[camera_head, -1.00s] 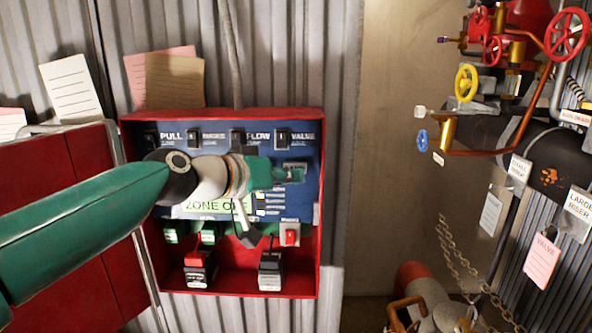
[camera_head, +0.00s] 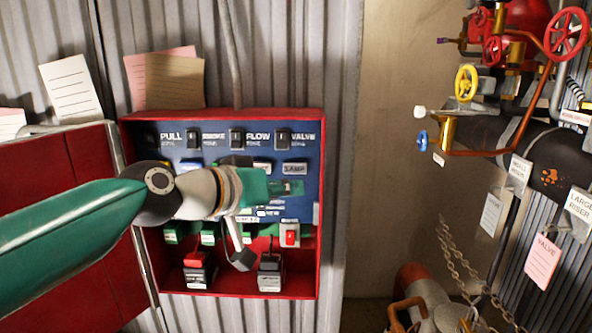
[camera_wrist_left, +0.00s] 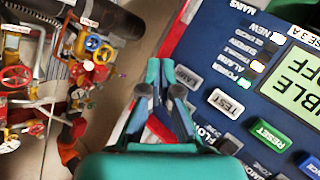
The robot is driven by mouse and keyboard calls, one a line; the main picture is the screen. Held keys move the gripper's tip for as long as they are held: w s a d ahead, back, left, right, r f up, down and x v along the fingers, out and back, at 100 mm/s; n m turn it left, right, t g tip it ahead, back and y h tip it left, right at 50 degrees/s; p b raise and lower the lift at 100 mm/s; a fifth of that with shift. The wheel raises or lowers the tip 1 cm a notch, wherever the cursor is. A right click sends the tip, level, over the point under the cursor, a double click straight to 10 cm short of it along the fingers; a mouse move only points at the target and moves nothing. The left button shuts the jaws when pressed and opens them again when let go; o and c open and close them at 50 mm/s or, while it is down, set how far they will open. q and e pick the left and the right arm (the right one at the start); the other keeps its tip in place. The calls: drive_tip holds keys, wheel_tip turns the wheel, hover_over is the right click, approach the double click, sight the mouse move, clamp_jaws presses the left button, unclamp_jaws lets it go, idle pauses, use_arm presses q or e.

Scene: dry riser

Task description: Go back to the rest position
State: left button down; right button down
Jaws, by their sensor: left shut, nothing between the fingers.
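My left gripper (camera_head: 290,187) is in front of the blue panel (camera_head: 225,150) inside the red box, its arm coming in from the left across the panel. In the left wrist view my left gripper (camera_wrist_left: 160,72) has its fingers together with nothing between them. Beside them the panel (camera_wrist_left: 210,50) shows a TEST button (camera_wrist_left: 227,103), a green RESET button (camera_wrist_left: 270,134) and part of a lit display (camera_wrist_left: 300,85). In the head view my arm hides most of that display. I cannot tell whether the fingers touch the panel. My right gripper is not in view.
The red box (camera_head: 322,200) is fixed to a corrugated wall, with switches in its lower bay. At right are pipes with a red handwheel (camera_head: 566,33), a yellow handwheel (camera_head: 466,83) and hanging tags. A chain (camera_head: 450,250) hangs lower right. Bare wall (camera_head: 395,180) lies between.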

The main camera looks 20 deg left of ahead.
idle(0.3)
use_arm(q)
wheel_tip(320, 180, down, 37)
drive_tip(key=w+n+g+y, duration=0.1)
drive_tip(key=g+y, duration=0.1)
drive_tip(key=g, duration=0.5)
drive_tip(key=s+d+f+g, duration=0.1)
drive_tip(key=s+f+g, duration=0.1)
drive_tip(key=s+f, duration=0.45)
drive_tip(key=s+d+f+g, duration=0.1)
drive_tip(key=s+f+g, duration=0.15)
drive_tip(key=f, duration=0.75)
drive_tip(key=s+d+f, duration=0.1)
drive_tip(key=s+f, duration=0.3)
drive_tip(key=s, duration=0.4)
drive_tip(key=s+d+f+n, duration=0.1)
drive_tip(key=s+f, duration=0.4)
drive_tip(key=s, duration=0.3)
drive_tip(key=shift+s+d+g+y, duration=0.15)
drive_tip(key=shift+d+g+y, duration=0.15)
drive_tip(key=shift+g, duration=0.15)
